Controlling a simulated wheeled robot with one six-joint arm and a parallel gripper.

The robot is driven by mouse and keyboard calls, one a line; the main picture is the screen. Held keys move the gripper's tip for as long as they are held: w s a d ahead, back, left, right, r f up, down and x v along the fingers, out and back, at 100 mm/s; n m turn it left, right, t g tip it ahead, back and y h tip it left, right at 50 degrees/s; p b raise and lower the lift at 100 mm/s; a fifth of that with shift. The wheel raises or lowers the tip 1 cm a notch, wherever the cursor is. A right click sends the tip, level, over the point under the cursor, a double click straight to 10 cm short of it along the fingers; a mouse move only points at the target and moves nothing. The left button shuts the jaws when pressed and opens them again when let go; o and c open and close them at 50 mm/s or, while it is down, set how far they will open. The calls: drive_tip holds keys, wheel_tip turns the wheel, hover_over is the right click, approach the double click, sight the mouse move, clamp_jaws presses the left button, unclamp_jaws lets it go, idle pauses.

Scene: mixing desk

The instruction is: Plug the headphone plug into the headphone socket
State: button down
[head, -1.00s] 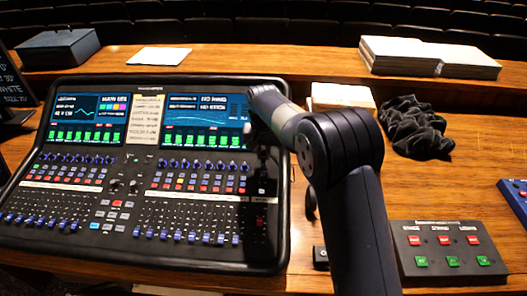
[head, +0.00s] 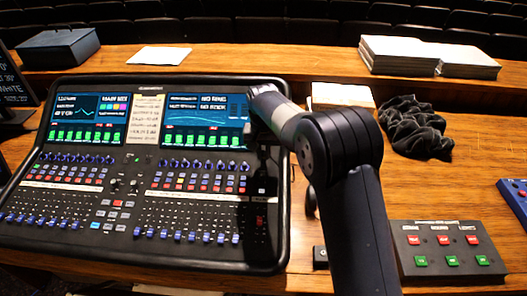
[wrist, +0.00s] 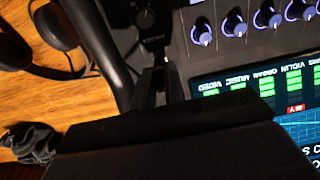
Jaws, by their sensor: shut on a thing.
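My gripper (wrist: 157,85) is shut on the headphone plug in the wrist view. The plug is dark and mostly hidden between the dark fingers; a small pale spot shows near the fingertips. A round fitting (wrist: 145,19), which looks like the headphone socket, is on the black mixing desk panel just beyond the fingertips, with small unreadable lettering between. The plug appears apart from it, though the gap is hard to judge. In the head view my gripper is dark against the desk's right edge and hard to make out. The headphones (wrist: 57,27) lie on the wood at left.
The mixing desk (head: 282,215) has lit screens, knobs and faders. A black crumpled cloth (head: 415,128) lies to the right on the wooden table. A button box (head: 447,262) stands at front right. Paper stacks (head: 425,58) lie on the back ledge.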

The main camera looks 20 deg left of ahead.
drive_tip(key=shift+f, duration=0.25)
drive_tip(key=c, duration=1.4)
unclamp_jaws()
drive_tip(key=shift+r, duration=0.1)
drive_tip(key=r, duration=0.3)
drive_tip(key=r+b, duration=0.1)
drive_tip(key=r, duration=0.3)
drive_tip(key=s+r, duration=0.1)
drive_tip(key=r, duration=0.2)
drive_tip(key=shift+d+r, duration=0.1)
drive_tip(key=shift+r, duration=0.25)
drive_tip(key=shift+f, duration=0.15)
drive_tip(key=f, duration=0.7)
drive_tip(key=w+f+p, duration=0.1)
drive_tip(key=f, duration=0.2)
drive_tip(key=shift+f, duration=0.2)
drive_tip(key=shift+r, duration=0.1)
